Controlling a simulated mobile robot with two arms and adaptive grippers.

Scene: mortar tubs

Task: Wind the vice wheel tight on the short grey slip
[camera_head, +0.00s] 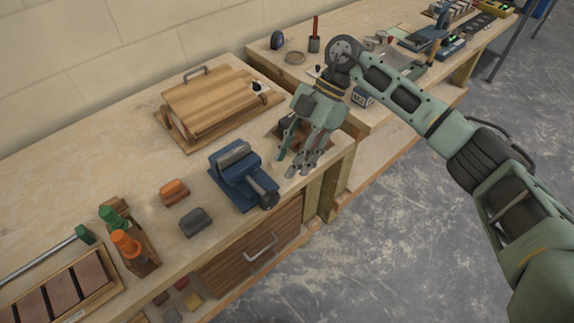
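The blue vice (228,180) stands on the near bench by its front edge. Its dark wheel and screw end (265,192) face the front right. A light grey piece (233,152) shows at the top of the vice; I cannot tell whether it is a jaw or a held slip. A dark grey block (195,221) lies on the bench left of the vice, apart from it. My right gripper (298,171) points down over the bench, right of the vice and clear of the wheel. Its fingertips look apart, with nothing visible between them. My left gripper is not in view.
An orange block (174,191) lies behind the grey one. A wooden press-like box (215,103) stands behind the vice. A rack with green and orange handles (135,250) is at left. A brown box (290,132) is partly hidden behind my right gripper.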

